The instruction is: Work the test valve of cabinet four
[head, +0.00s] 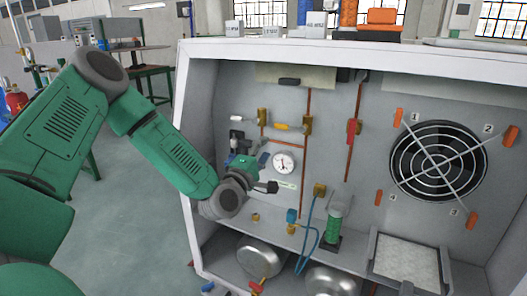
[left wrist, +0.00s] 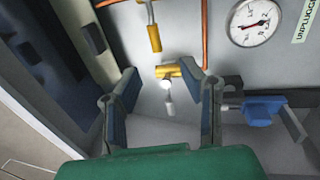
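My left gripper (head: 256,174) reaches into the open white cabinet (head: 231,90), close to its back panel, left of and below the round pressure gauge (head: 284,162). In the left wrist view the two fingers of the gripper (left wrist: 165,80) are spread apart. A small brass valve with a pale handle (left wrist: 168,94) shows in the gap between them, beyond the fingertips; no contact shows. A blue valve (left wrist: 262,107) lies right of the right finger, below the gauge (left wrist: 253,22). I cannot tell which valve is the test valve. My right gripper is out of view.
Right of the gripper are a blue-and-brass valve (head: 291,217) with a blue hose, and a green cylinder (head: 334,219). A round fan grille (head: 438,161) with orange clips numbered 1 to 4 fills the right. The cabinet's left wall (head: 196,130) stands near my forearm.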

